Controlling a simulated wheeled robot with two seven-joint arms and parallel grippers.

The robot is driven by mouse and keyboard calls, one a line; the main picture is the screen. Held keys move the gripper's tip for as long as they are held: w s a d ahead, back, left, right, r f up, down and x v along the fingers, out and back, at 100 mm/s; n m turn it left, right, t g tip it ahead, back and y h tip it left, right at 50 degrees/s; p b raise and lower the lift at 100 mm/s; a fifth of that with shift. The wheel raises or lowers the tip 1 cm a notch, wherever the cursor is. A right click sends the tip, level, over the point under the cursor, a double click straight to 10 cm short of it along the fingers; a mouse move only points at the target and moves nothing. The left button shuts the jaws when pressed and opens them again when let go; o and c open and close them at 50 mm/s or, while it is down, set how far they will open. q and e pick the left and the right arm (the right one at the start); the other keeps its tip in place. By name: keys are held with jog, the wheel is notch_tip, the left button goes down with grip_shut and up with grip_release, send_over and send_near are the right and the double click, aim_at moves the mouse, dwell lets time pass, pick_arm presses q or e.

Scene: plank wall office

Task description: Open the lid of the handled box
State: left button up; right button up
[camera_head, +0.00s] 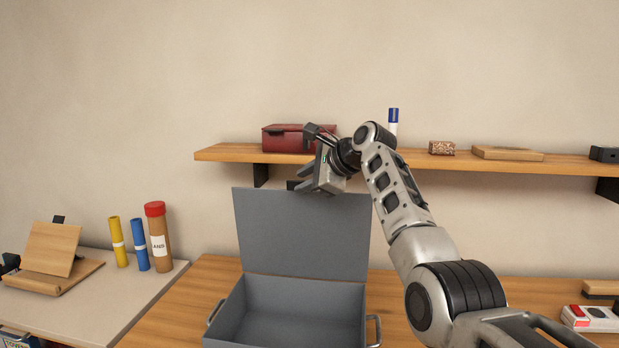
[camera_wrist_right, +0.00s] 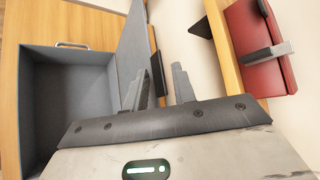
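The grey handled box (camera_head: 295,312) stands on the wooden desk, with a metal handle (camera_head: 374,331) on each side. Its lid (camera_head: 300,235) stands up at the back, roughly upright, and the empty-looking inside shows. In the right wrist view the box (camera_wrist_right: 75,110) is at the left and the lid (camera_wrist_right: 130,45) runs beside it. My right gripper (camera_head: 302,180) is at the top edge of the lid. Its two fingers (camera_wrist_right: 162,85) are apart with nothing seen held between them; whether one touches the lid I cannot tell. My left gripper is out of view.
A wooden shelf (camera_head: 225,152) is just behind and above the lid, holding a red box (camera_head: 283,138), a blue-capped bottle (camera_head: 393,120) and small items. On the left table are a wooden stand (camera_head: 52,250) and several tubes (camera_head: 157,240). The desk right of the box has free room.

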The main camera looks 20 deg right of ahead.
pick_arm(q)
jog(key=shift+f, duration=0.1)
pick_arm(e)
jog(key=shift+s, duration=0.1)
jog(key=shift+s+d+r, duration=0.2)
jog(key=shift+s, duration=0.05)
pick_arm(q)
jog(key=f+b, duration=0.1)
jog(key=b, duration=0.3)
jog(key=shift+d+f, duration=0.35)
pick_arm(e)
jog(key=v, duration=1.5)
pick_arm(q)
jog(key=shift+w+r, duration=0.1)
